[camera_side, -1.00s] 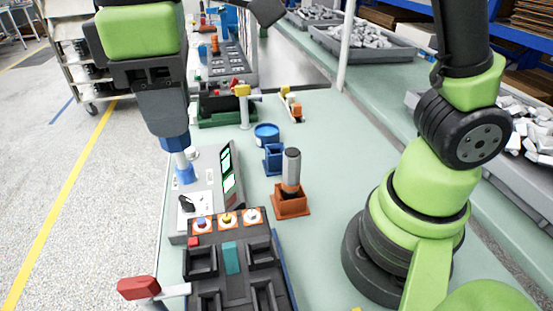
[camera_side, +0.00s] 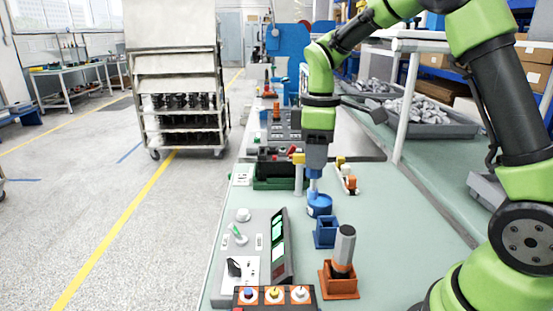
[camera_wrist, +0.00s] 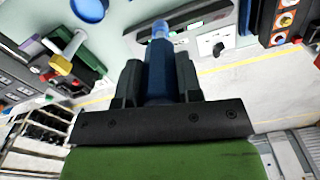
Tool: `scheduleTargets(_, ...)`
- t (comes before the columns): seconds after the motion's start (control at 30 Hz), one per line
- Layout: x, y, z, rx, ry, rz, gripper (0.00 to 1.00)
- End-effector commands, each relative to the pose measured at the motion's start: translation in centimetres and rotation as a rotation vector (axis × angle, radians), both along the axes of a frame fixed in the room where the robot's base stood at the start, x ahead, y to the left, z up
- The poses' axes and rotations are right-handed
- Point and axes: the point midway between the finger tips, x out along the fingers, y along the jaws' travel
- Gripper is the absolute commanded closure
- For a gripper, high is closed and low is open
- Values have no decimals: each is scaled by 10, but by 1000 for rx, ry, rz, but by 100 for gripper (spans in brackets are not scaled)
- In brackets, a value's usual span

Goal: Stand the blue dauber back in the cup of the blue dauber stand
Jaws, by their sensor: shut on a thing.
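My gripper (camera_side: 315,172) points down and is shut on the blue dauber, whose pale blue lower end (camera_side: 313,187) shows below the fingers. In the wrist view the dauber (camera_wrist: 158,75) is between the fingers, with its pale tip pointing away. The blue dauber stand (camera_side: 326,233) is a square blue holder on the bench, its cup empty. A round blue pot (camera_side: 319,206) is just behind the stand. The dauber's end overlaps this pot in the side view; I cannot tell whether they touch. The pot also shows in the wrist view (camera_wrist: 90,8).
An orange-brown stand (camera_side: 340,287) holds an upright grey dauber (camera_side: 344,248) in front of the blue stand. A grey panel with a lit display (camera_side: 279,240) is at left. A green-based fixture (camera_side: 275,178) stands behind. Bench right of the stands is clear.

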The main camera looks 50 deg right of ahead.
Motion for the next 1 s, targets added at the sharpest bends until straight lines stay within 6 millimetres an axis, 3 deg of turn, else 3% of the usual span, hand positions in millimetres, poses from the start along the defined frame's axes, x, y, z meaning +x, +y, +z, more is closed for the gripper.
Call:
scheduleTargets(0.1,-7,-33,-9,2,1,-39,91)
scheduleTargets(0.23,-12,-50,-13,1,0,-54,91)
scheduleTargets(0.67,-13,-53,-14,1,-2,-54,91)
scheduleTargets(1.0,-13,-53,-40,2,2,-54,91)
